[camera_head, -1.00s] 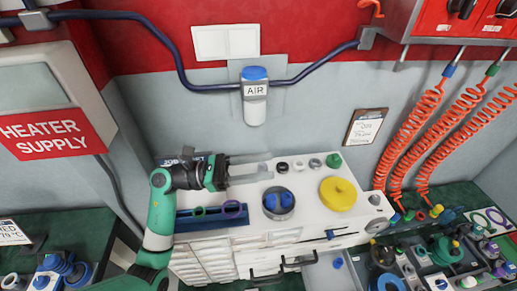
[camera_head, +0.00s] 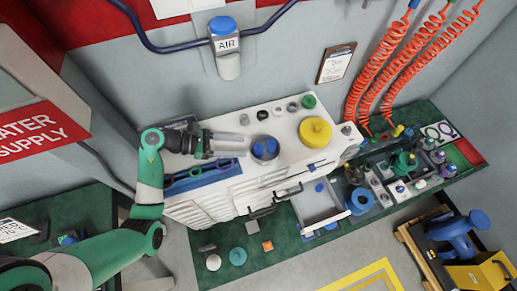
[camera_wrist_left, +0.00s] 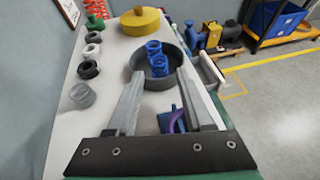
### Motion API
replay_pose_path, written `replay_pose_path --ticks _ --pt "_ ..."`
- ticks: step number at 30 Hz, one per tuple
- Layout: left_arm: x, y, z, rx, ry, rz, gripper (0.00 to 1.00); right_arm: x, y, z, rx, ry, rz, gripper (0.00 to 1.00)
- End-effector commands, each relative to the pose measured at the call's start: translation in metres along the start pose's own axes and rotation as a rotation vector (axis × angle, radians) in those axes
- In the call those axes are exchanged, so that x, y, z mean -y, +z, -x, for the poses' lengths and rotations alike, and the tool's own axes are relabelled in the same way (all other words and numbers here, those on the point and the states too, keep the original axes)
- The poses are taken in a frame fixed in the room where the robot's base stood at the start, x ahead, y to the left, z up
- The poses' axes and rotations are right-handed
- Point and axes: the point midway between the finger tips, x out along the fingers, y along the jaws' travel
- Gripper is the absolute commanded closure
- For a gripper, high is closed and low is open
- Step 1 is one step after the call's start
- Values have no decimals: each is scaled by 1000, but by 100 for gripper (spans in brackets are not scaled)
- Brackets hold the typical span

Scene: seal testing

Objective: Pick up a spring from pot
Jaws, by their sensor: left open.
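A round dark grey pot (camera_head: 264,160) stands on the white cabinet top, with its wall (camera_wrist_left: 157,84) also in the left wrist view. Two blue springs show inside it, a farther one (camera_wrist_left: 153,47) and a nearer one (camera_wrist_left: 159,68). My left gripper (camera_head: 245,145) comes in from the left with its fingers pointing at the pot. It is open, with nothing between its fingers. In the left wrist view the fingertips (camera_wrist_left: 161,78) appear on either side of the pot's near part; whether they touch it I cannot tell. My right gripper is not in view.
A yellow round part (camera_head: 315,131) stands right of the pot. Several dark and grey rings and a green part (camera_head: 309,101) line the back. A blue tray (camera_head: 203,176) with rings lies at the front left. An open drawer (camera_head: 318,207) juts out below.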

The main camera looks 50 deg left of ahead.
Motion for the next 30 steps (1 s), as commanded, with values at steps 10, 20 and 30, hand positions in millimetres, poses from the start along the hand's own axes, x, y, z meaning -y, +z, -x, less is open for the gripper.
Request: replay_pose_path --ticks 10,20,30 --pt "-2 -2 -49 0 -2 -1 48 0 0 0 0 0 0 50" --pt "-2 -2 -50 0 0 -1 66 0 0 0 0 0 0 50" --pt "-2 -2 -50 1 0 0 100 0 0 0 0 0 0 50"
